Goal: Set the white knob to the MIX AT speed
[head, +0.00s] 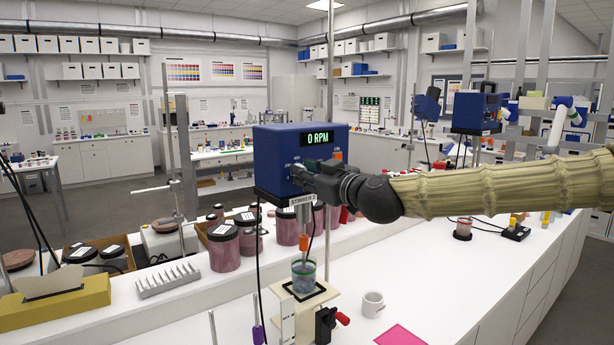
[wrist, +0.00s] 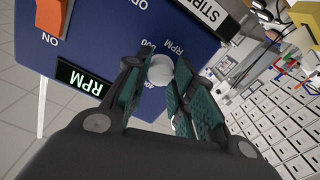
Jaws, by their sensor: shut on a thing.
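In the wrist view the white knob (wrist: 161,70) sits on the blue panel (wrist: 115,30) between the green finger pads. My gripper (head: 305,172) is at the front face of the box; in the wrist view my gripper (wrist: 155,88) is shut on the knob. Speed marks around the knob show partly; the pointer and its setting are hidden. An orange switch (wrist: 52,15) is beside the word ON. I cannot read a MIX AT label.
Below the box a glass beaker (head: 303,277) stands on a small plate. A white mug (head: 372,304) and a pink sheet (head: 400,335) lie to the right. Dark-lidded jars (head: 223,248) stand at left on the white bench. A second blue stirrer (head: 476,112) is farther back.

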